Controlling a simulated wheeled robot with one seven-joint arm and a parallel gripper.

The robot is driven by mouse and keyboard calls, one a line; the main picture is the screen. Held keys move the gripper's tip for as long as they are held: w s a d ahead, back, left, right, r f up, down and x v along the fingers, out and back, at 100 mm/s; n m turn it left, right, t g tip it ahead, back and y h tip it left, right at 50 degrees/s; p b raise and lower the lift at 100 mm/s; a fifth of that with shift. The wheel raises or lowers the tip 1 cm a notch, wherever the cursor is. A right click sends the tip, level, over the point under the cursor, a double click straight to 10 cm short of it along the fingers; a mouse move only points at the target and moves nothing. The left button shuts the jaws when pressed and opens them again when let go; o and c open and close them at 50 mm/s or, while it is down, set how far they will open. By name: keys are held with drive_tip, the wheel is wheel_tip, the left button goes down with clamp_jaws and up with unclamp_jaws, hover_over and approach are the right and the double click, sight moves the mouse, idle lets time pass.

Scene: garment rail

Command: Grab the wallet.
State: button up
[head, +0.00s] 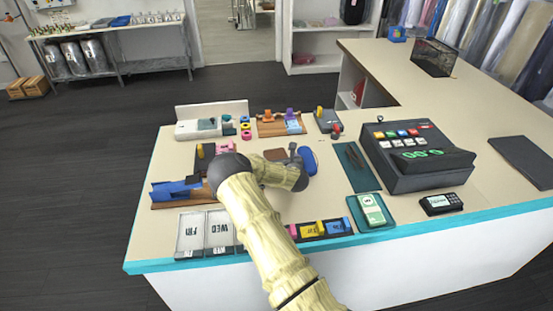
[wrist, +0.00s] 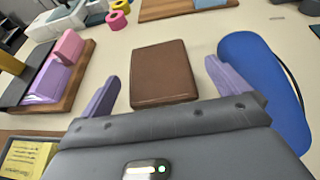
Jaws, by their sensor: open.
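The wallet (wrist: 163,72) is a flat brown rectangle lying on the beige counter. In the wrist view it lies just ahead of my gripper (wrist: 163,85), between the lines of its two purple fingers. The fingers stand apart, one to each side of the wallet, and nothing is held between them. In the head view the wallet (head: 275,155) shows as a small brown patch beside the end of my arm. My gripper is mostly hidden behind my arm there.
A blue case (wrist: 262,80) lies close to the right of the wallet. A wooden stand with pink and purple pieces (wrist: 62,70) is to the left. A wooden board (wrist: 185,8) lies beyond. A dark cash register (head: 415,155) stands further right on the counter.

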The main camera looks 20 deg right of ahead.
sight(276, 156)
drive_tip(key=shift+w, duration=0.1)
drive_tip(key=shift+w+f+p, duration=0.2)
drive_tip(key=shift+w+p, duration=0.4)
drive_tip(key=shift+f+p+x, duration=0.2)
drive_tip(key=shift+p+x, duration=0.45)
drive_tip(key=shift+x, duration=1.4)
drive_tip(key=shift+s+a+r, duration=0.1)
drive_tip(key=shift+s+a, duration=0.1)
drive_tip(key=shift+s, duration=0.15)
drive_tip(key=shift+w, duration=0.1)
drive_tip(key=shift+a, duration=0.1)
drive_tip(key=shift+c, duration=0.9)
drive_tip(key=c, duration=0.7)
